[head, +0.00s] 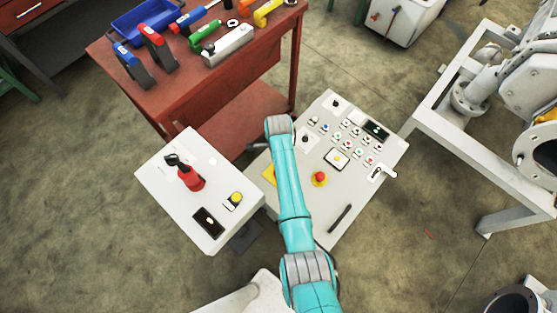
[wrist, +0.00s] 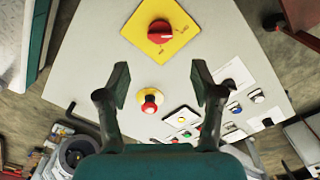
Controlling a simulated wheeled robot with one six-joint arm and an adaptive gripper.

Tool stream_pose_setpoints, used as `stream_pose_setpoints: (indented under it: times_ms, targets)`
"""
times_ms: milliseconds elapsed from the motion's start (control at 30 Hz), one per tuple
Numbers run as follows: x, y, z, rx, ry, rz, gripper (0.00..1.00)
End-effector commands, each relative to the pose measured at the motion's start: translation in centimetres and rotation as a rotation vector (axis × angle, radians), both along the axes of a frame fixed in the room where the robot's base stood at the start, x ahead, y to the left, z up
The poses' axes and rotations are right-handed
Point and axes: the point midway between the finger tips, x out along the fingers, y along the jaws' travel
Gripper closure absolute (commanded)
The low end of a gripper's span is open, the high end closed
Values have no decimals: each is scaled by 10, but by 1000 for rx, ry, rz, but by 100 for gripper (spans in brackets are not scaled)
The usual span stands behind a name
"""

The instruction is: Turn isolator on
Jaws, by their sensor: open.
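The isolator is a red rotary knob (wrist: 160,32) on a yellow plate (wrist: 178,52), set in the light grey control panel (wrist: 100,35). A white mark shows on the knob; the small lettering on the plate is too small to read. In the head view only a yellow corner of the plate (head: 268,174) shows beside my arm, and the knob is hidden. My gripper (wrist: 159,82) is open and empty in the wrist view. Its fingertips appear below the knob, on either side of a red emergency-stop button (wrist: 150,103). In the head view my arm hides the gripper.
The emergency-stop button (head: 320,178) and several small buttons (head: 352,132) share the panel. A black handle (head: 340,218) is near its lower edge. A second box (head: 160,170) with a red switch (head: 188,178) stands left. A red tool bench (head: 175,90) is behind.

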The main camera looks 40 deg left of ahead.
Motion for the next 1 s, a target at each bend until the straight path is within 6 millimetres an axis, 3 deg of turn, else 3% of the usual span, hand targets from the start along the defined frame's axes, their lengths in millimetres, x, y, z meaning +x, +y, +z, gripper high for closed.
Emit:
stream_pose_setpoints:
  times_ms: [600,1000]
  targets:
    - [0,0,-77,-2,2,0,33]
    - [0,0,-103,-1,1,0,33]
